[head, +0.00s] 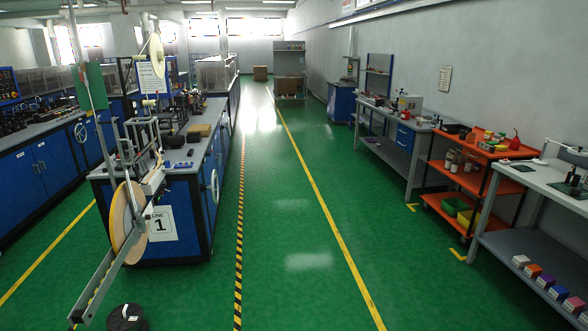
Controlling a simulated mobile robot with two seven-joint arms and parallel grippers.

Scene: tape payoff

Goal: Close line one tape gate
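Line one (153,190) is a blue-sided bench with a grey top at centre left, marked by a white "1" sign (160,223) on its near end. A tan tape reel (128,222) stands upright at that end, beside a slim grey post. A long grey bar with a row of holes (97,284) slants from near the reel down toward the lower left, out over the floor. It may be the tape gate; I cannot tell for sure. A smaller pale reel (157,48) hangs higher up. Neither of my grippers is in view.
A dark spool (127,318) lies on the floor at the bottom left. A green aisle (290,210) with a yellow line is clear right of the bench. An orange cart (468,178) and white tables (545,180) line the right wall. Blue cabinets (40,170) stand at left.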

